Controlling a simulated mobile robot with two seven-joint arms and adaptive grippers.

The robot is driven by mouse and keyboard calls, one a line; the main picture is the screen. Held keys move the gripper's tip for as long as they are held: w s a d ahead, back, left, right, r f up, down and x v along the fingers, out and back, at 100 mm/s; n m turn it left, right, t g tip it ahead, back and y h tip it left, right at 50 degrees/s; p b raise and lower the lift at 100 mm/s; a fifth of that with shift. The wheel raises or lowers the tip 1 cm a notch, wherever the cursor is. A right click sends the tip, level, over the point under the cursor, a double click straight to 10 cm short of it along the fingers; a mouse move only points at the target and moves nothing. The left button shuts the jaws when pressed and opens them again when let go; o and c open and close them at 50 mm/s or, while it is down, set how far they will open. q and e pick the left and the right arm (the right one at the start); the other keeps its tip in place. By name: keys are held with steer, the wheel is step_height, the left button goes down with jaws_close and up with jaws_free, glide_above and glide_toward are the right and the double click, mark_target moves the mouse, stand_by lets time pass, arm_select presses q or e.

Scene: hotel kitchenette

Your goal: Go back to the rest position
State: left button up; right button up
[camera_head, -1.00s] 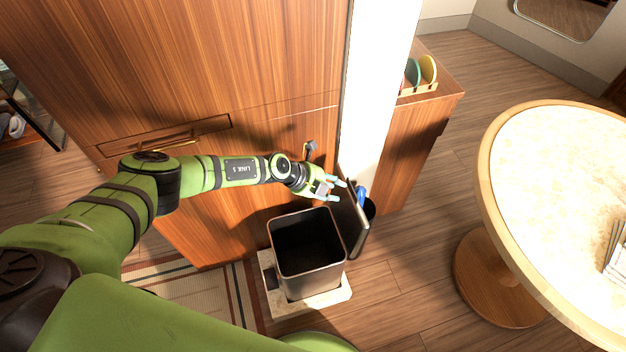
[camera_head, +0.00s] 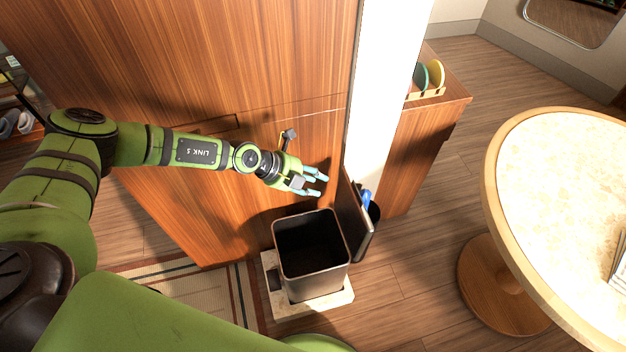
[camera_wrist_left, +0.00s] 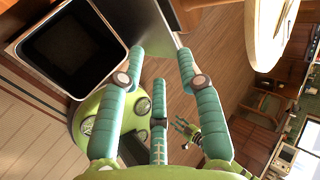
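My left gripper (camera_head: 317,183) is in front of the wooden cabinet, above and behind the open trash bin (camera_head: 311,283). Its teal fingers are spread apart with nothing between them; the left wrist view also shows them open and empty (camera_wrist_left: 160,76). The bin shows at the upper left of the left wrist view (camera_wrist_left: 70,50); its inside is dark. My right gripper (camera_wrist_left: 183,131) shows small in the left wrist view, beside my green base, with its fingers apart and empty. It is not in the head view.
The bin stands on a pale base (camera_head: 331,302), with its lid (camera_head: 355,222) swung up at the right. The wooden cabinet (camera_head: 230,60) stands close behind my left arm. A white post (camera_head: 385,90) and a round table (camera_head: 560,190) are to the right. Floor between bin and table is clear.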

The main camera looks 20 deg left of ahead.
arm_select(q)
steer(key=w+d+f+n+t+h, duration=0.1)
steer(key=w+d+f+n+t, duration=0.25)
steer(key=d+n, duration=0.25)
steer(key=s+a+f+n+y, duration=0.35)
steer(key=s+f+n, duration=0.2)
steer(key=f, duration=0.25)
steer(key=s+a+f+n+y, duration=0.2)
steer(key=s+a+f+n, duration=0.3)
steer(key=f, duration=0.4)
steer(key=s+a+f+n+g+y, duration=0.1)
steer(key=s+f+n+g, duration=0.1)
steer(key=s, duration=1)
steer(key=s+a+f+n+g, duration=0.1)
steer(key=s+f+n+g, duration=0.2)
steer(key=s, duration=0.9)
steer(key=s+a+f+n+g+y, duration=0.1)
steer(key=s+a+f+n+g, duration=0.1)
steer(key=s+f+n, duration=0.3)
steer(key=s+f, duration=0.4)
steer(key=s, duration=0.3)
steer(key=shift+s+y, duration=0.25)
steer(key=shift+y, duration=0.1)
